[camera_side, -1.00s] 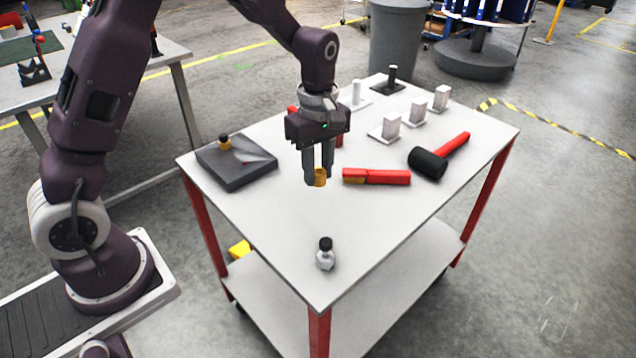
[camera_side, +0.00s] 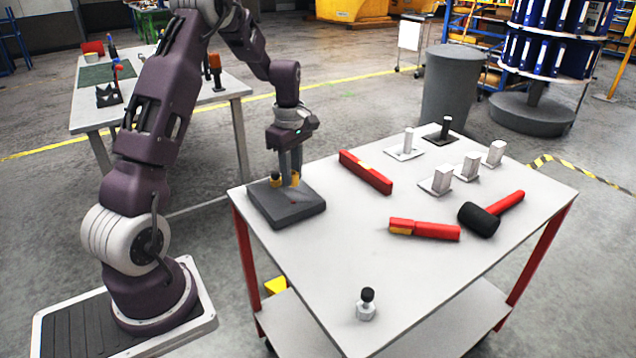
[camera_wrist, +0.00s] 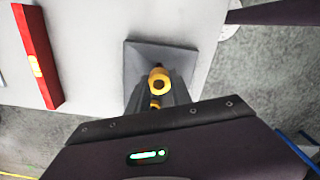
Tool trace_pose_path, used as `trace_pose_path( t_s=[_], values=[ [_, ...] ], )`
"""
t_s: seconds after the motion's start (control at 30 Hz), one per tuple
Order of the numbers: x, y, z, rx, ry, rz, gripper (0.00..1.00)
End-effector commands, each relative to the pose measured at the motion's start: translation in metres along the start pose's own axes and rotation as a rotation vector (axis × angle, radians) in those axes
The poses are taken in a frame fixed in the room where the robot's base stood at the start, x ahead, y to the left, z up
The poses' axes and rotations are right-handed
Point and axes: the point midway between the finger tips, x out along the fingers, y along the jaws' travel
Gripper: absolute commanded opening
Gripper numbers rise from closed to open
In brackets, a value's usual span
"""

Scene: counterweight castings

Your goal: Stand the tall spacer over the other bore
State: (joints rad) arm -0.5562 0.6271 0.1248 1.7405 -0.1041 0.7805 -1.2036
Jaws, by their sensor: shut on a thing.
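The dark grey casting (camera_side: 272,210) lies flat near the table's left corner. It also shows in the wrist view (camera_wrist: 140,62). My gripper (camera_side: 291,178) is over the casting's far part, pointing down, shut on a yellow spacer (camera_side: 296,180). In the wrist view a yellow ring-shaped end (camera_wrist: 158,84) shows at the fingertips. I cannot tell whether the held spacer touches the casting. The bores are hidden or too small to make out.
A red bar (camera_side: 365,172) lies right of the casting. A red-handled tool (camera_side: 424,230), a black-headed mallet (camera_side: 480,219) and several pale blocks on plates (camera_side: 442,180) lie further right. A small black-capped bottle (camera_side: 366,304) stands near the front.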

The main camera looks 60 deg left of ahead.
Motion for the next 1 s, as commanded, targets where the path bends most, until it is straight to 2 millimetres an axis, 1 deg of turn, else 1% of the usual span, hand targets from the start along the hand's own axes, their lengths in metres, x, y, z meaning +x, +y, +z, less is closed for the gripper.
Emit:
trace_pose_path(
  t_s=[0.33,0.47,0.7,0.83,1.0],
  values=[
    [0.001,0.0,-0.001,-0.001,0.0,0.0,0.0],
    [0.012,0.0,-0.001,-0.001,-0.002,-0.001,0.0],
    [0.039,0.0,0.0,-0.001,-0.001,-0.002,0.0],
    [0.048,0.0,0.0,-0.001,-0.001,-0.001,0.0],
    [0.052,0.0,-0.001,-0.001,0.0,0.001,0.0]
  ],
)
